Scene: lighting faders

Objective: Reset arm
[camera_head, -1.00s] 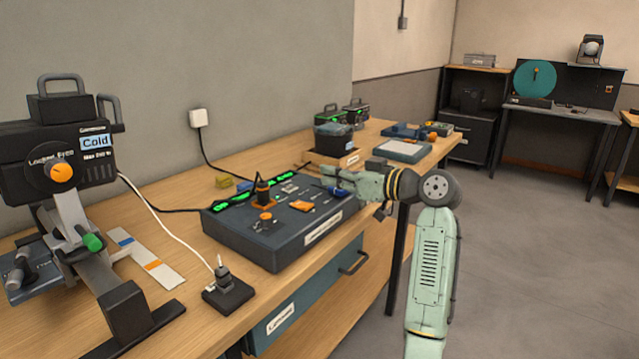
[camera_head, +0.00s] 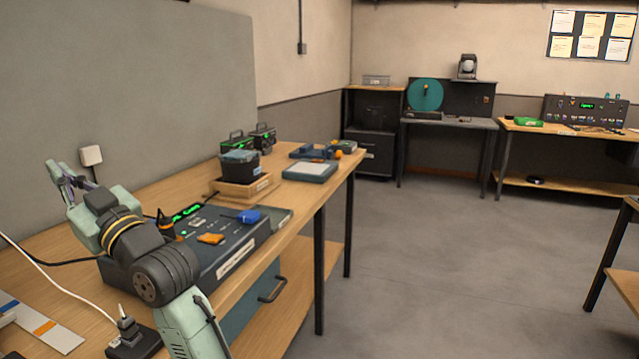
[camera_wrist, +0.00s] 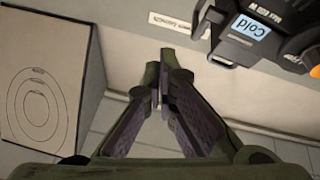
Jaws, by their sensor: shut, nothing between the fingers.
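My gripper (camera_head: 65,174) is shut and empty. In the head view it is raised at the left, above the dark lighting console (camera_head: 225,252), with its fingertips toward the wall. My arm crosses in front of the console and hides its left part. In the wrist view my gripper (camera_wrist: 161,85) shows its two fingers meeting at the tips, with nothing between them. The console carries an orange piece (camera_head: 210,239), a blue knob (camera_head: 249,216) and green lit displays (camera_head: 186,212).
The wooden bench (camera_head: 295,215) also holds a wooden tray with a black box (camera_head: 240,164), a grey-topped blue box (camera_head: 310,171) and a black plug block (camera_head: 135,343). A black machine with a "Cold" label (camera_wrist: 250,26) shows in the wrist view. Open floor (camera_head: 430,270) lies to the right.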

